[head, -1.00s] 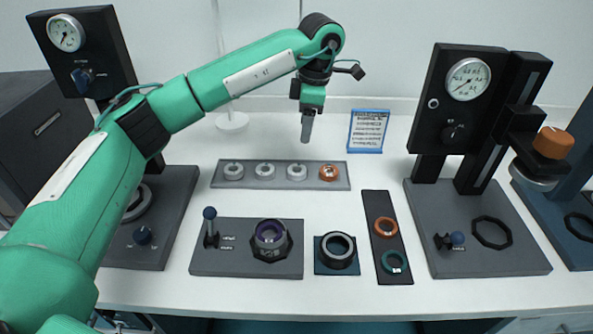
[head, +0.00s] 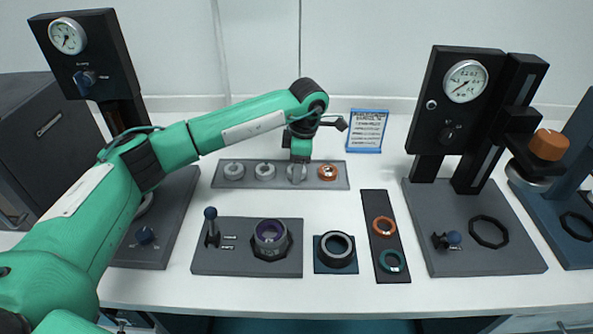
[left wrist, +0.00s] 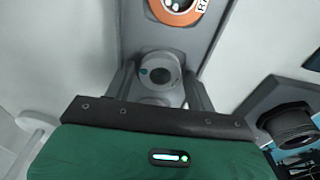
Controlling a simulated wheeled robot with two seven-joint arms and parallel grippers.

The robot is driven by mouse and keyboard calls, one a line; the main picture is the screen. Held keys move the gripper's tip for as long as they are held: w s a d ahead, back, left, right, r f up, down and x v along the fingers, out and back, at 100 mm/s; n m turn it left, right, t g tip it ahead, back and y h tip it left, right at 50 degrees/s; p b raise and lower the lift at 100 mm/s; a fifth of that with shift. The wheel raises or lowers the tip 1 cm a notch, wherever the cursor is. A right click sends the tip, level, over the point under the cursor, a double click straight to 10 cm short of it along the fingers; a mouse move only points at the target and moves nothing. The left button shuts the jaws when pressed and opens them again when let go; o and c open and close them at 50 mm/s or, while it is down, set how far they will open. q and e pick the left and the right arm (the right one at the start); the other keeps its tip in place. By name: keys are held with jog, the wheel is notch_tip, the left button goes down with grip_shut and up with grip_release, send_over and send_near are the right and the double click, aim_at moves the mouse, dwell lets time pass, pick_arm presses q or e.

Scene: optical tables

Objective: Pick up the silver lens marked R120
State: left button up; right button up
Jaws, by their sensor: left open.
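A grey tray (head: 249,184) at the back of the table holds a row of silver lenses, among them a left one (head: 233,171) and a middle one (head: 265,171), and an orange-rimmed lens (head: 328,172) at the right end. My left gripper (head: 298,175) points down over the third silver lens (head: 297,180), which it partly hides. In the left wrist view, that silver lens (left wrist: 160,72) lies between the open fingers (left wrist: 160,86). The marking R120 cannot be read on any lens. My right gripper is out of view.
The orange-rimmed lens (left wrist: 179,8) is close beside the gripper in the left wrist view. A blue-framed card (head: 367,131) stands behind the tray. In front are a lens mount (head: 270,240), a black ring (head: 335,249) and a dark strip (head: 376,205) with two coloured rings.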

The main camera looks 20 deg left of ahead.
pick_arm(q)
jog(key=c, duration=0.8)
